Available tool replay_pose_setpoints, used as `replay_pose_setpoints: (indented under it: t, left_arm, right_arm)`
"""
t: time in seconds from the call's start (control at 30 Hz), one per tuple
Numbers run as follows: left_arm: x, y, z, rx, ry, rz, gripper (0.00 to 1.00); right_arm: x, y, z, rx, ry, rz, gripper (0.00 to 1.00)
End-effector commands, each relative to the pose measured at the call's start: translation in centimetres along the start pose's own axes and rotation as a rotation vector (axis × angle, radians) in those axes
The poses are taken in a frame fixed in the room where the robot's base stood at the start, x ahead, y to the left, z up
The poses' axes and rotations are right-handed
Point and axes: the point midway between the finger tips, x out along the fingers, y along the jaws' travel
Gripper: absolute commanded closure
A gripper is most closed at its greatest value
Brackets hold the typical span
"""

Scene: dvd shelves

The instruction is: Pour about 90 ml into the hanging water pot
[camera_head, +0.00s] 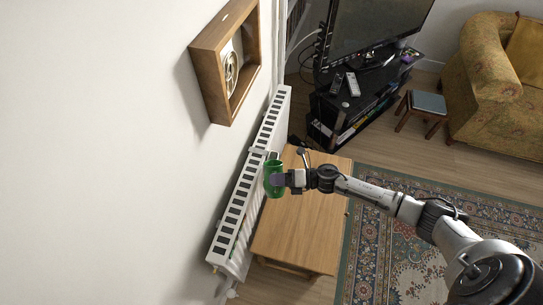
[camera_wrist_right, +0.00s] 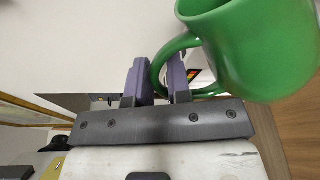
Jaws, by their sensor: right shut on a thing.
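A green mug (camera_head: 273,181) is held beside the radiator, above the wooden table. My right gripper (camera_head: 286,180) is shut on its handle. In the right wrist view the mug (camera_wrist_right: 265,50) fills the upper right, and its handle loop passes between the fingers of the gripper (camera_wrist_right: 160,78). The inside of the mug and any water in it cannot be made out. A small pale piece (camera_head: 258,151) sits at the radiator's top edge just behind the mug; I cannot tell whether it is the hanging water pot. My left gripper is not in view.
The white slatted radiator (camera_head: 238,204) runs along the wall. A wooden table (camera_head: 300,235) stands right of it. A wooden box frame (camera_head: 207,62) juts from the wall above. A black TV stand (camera_head: 326,117) and a stool (camera_head: 427,103) are farther back.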

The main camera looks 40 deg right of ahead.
Motion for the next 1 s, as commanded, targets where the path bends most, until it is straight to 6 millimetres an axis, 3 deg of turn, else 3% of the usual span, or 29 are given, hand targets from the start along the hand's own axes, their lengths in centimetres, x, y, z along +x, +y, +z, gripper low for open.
replay_pose_setpoints:
  t: [0.03, 0.5, 1.0]
  left_arm:
    - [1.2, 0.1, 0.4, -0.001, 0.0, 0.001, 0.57]
    - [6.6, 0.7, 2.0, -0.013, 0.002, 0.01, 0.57]
    - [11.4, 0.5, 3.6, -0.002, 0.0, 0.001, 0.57]
  right_arm:
    - [0.1, -0.8, -0.7, -0.031, -0.005, 0.005, 1.0]
    - [-0.1, -3.2, -6.0, -0.362, -0.061, 0.036, 1.0]
    - [-0.1, -5.0, -9.0, -0.613, -0.103, 0.057, 1.0]
